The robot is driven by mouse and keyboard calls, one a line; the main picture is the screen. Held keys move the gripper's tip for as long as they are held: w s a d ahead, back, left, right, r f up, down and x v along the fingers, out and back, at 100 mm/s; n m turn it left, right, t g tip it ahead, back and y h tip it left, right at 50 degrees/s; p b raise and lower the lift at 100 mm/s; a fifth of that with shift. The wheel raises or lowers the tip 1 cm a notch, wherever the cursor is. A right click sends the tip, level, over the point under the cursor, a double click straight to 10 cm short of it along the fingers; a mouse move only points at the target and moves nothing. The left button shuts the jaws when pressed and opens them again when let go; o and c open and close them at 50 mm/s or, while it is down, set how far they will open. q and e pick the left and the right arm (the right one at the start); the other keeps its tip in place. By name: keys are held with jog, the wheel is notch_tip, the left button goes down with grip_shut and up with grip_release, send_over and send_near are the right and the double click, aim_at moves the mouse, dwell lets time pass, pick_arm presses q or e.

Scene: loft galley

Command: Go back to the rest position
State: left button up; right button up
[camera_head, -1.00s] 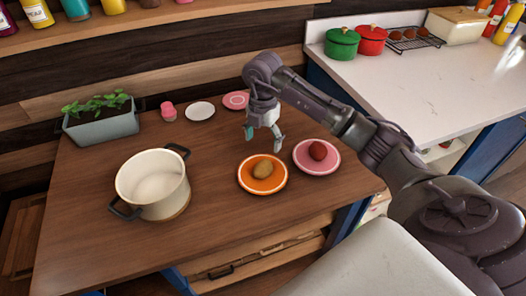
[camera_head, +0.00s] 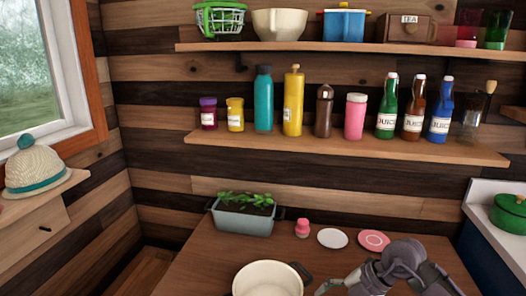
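My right arm comes in at the bottom right, over the wooden table (camera_head: 205,262). Its wrist shows beside the pink plate, and part of the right gripper (camera_head: 345,284) shows at the bottom edge. Its fingertips are cut off or unclear, so I cannot tell whether it is open or shut. My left gripper is not in view. The cream pot (camera_head: 268,279) with dark handles stands on the table, cut off by the bottom edge, left of the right gripper.
A planter (camera_head: 243,221), a pink shaker (camera_head: 302,228), a white plate (camera_head: 332,238) and a pink plate (camera_head: 373,240) stand at the table's back. Wall shelves (camera_head: 345,148) hold bottles and kitchenware. A green pot (camera_head: 509,216) is on the right counter (camera_head: 484,203).

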jog(key=s+a+r+t+y, duration=0.2)
jog(key=a+r+t+y, duration=0.3)
jog(key=a+r+y, duration=0.75)
notch_tip(320, 180, up, 3)
jog(key=d+m+t+h, duration=0.2)
jog(key=m+t+h, duration=0.1)
jog(key=m+t, duration=0.45)
jog(key=d+f+m+t+h, duration=0.55)
jog(key=d+m+h, duration=0.65)
jog(key=m+h, duration=0.25)
jog(key=s+d+f+m+g+h, duration=0.35)
jog(key=s+f+g, duration=0.2)
jog(key=f, duration=0.55)
jog(key=s+a+f+g+y, duration=0.1)
jog(key=s+f+g, duration=0.4)
jog(key=s, duration=0.5)
jog(key=s+a+f+g+y, duration=0.1)
jog(key=s+f+g, duration=0.45)
jog(key=s, duration=0.35)
notch_tip(320, 180, down, 25)
jog(key=s+n+g, duration=0.1)
jog(key=g, duration=0.1)
jog(key=s+d+f, duration=0.2)
jog(key=s+f, duration=1.4)
jog(key=shift+d+f+g, duration=0.25)
jog(key=shift+f+g, duration=0.05)
jog(key=shift+f, duration=0.1)
